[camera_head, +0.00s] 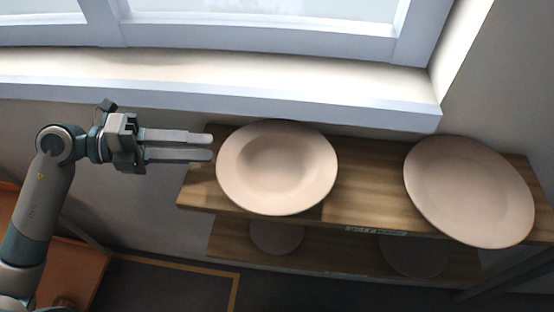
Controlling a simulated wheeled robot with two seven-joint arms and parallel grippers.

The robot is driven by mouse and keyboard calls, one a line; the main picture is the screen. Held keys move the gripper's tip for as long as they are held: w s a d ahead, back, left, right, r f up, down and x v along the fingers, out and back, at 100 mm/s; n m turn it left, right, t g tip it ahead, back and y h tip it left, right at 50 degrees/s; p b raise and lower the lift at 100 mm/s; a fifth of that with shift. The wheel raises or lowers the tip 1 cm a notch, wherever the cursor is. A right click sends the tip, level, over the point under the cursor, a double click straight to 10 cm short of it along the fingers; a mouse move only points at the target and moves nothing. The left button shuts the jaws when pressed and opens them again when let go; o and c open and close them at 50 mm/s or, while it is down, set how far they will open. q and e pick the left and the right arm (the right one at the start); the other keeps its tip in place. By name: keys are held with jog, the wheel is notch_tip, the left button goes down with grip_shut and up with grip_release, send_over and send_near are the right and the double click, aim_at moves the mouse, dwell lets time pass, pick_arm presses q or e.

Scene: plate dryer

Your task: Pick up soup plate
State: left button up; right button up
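A pale pinkish soup plate (277,167) with a sunken middle lies on the left part of the wooden shelf top (365,190). My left gripper (212,147) comes in from the left, with its two fingers pointing right at the plate's left rim. The fingers are a little apart with a narrow gap between them, and nothing shows in the gap. The fingertips are close to the rim; I cannot tell whether they touch it. My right gripper is not in view.
A second, flatter pale plate (468,191) lies at the right end of the shelf top. A lower shelf (335,255) holds round items in shadow. A window sill (220,95) runs behind. An orange-brown surface (70,275) stands at the lower left.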

aim_at(222, 147)
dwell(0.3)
pick_arm(q)
jog(key=shift+p+x, duration=0.8)
jog(key=shift+p, duration=0.05)
jog(key=p+x, duration=0.1)
jog(key=x, duration=0.1)
jog(key=shift+d+r+p, duration=0.1)
jog(key=shift+d+p, duration=0.25)
jog(key=shift+p, duration=0.05)
jog(key=shift+w+d+f, duration=0.15)
jog(key=shift+d+f, duration=0.1)
jog(key=shift+d, duration=0.15)
grip_shut()
jog(key=shift+r, duration=0.1)
dwell(0.4)
